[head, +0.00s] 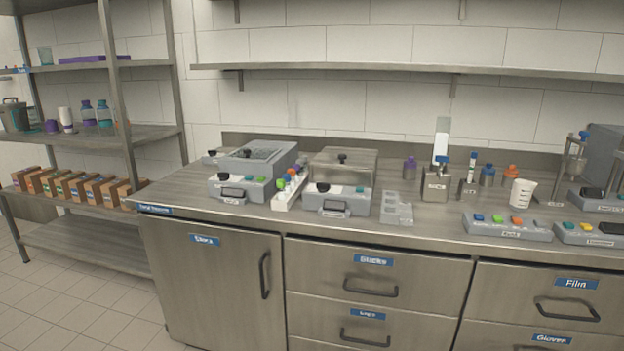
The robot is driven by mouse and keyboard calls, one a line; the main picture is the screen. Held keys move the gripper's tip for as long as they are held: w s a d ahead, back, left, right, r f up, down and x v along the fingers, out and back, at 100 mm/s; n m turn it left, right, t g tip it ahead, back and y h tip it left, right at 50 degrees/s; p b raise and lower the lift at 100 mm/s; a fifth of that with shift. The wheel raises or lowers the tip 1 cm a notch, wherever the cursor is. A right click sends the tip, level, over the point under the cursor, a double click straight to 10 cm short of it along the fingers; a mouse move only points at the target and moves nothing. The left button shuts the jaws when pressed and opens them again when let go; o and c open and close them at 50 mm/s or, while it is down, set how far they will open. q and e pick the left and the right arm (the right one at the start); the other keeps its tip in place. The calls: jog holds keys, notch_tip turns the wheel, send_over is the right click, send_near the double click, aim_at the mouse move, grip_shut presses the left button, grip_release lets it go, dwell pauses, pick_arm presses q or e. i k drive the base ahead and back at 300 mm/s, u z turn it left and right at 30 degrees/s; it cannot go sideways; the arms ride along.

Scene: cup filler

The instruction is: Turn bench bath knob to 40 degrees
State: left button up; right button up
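Two bath-like units stand on the steel bench. I cannot tell which is the bench bath. Labels and dial marks are too small to read. Neither of my grippers is in view.
A rack with colored caps (289,189) stands between the units. A grey stepped block (396,208), bottles, a white measuring cup (521,193) and button panels (506,226) are to the right. A wall shelf (400,70) hangs above. The floor at left (70,310) is clear.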

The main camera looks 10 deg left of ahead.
aim_at(322, 187)
jog(key=u, duration=0.5)
jog(key=i, duration=1.45)
jog(key=u, duration=1.95)
jog(key=k, duration=1.1)
jog(key=z, duration=1.05)
jog(key=i, duration=0.4)
